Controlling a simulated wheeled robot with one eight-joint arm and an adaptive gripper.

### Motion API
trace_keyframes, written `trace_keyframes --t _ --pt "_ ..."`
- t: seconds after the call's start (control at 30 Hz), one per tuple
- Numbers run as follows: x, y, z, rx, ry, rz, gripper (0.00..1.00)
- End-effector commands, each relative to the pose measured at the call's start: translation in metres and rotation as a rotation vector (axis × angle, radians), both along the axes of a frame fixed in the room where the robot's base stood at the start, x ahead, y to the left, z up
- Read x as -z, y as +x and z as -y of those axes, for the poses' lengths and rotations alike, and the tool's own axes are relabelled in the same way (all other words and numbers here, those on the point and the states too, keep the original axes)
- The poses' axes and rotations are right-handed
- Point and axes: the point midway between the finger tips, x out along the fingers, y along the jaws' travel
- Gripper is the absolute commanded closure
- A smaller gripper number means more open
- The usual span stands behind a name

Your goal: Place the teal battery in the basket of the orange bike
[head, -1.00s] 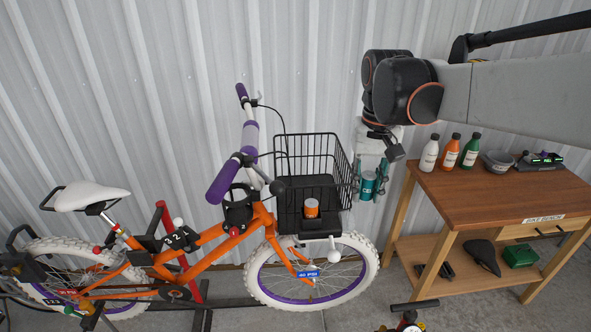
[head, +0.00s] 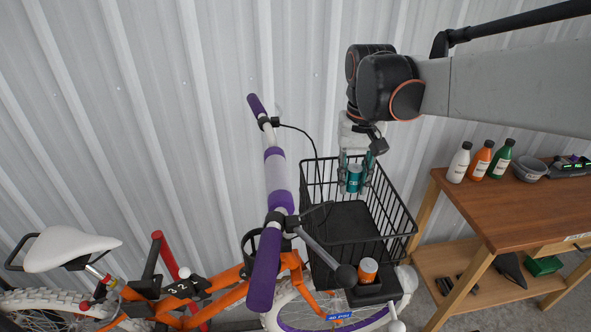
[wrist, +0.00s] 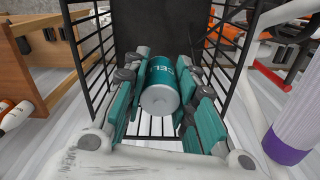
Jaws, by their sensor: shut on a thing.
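My gripper (head: 356,170) is shut on the teal battery (head: 353,179), a short cylinder with white lettering. In the wrist view the battery (wrist: 160,87) sits between the teal-padded fingers (wrist: 158,105). The black wire basket (head: 405,230) is mounted on the front of the orange bike (head: 232,296). In the head view the battery overlaps the basket's back part, near rim height. In the wrist view the basket's wire sides (wrist: 84,50) flank the fingers. I cannot tell how far the battery is above the basket floor (head: 345,222).
The purple-gripped handlebar (head: 277,185) runs along the basket's left side. A wooden bench (head: 510,209) with several bottles (head: 480,160) stands to the right. A corrugated wall (head: 180,90) is behind.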

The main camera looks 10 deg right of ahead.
Motion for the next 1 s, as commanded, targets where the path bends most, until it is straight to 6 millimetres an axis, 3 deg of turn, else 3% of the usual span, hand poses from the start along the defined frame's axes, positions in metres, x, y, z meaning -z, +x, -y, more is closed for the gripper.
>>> trace_keyframes --t 0.03,0.4,1.0 --pt "0.016 0.001 0.0 0.0 0.0 0.0 1.0" --pt "0.105 0.001 0.0 0.0 0.0 0.0 1.0" --pt "0.169 0.001 0.0 0.0 0.0 0.0 1.0"
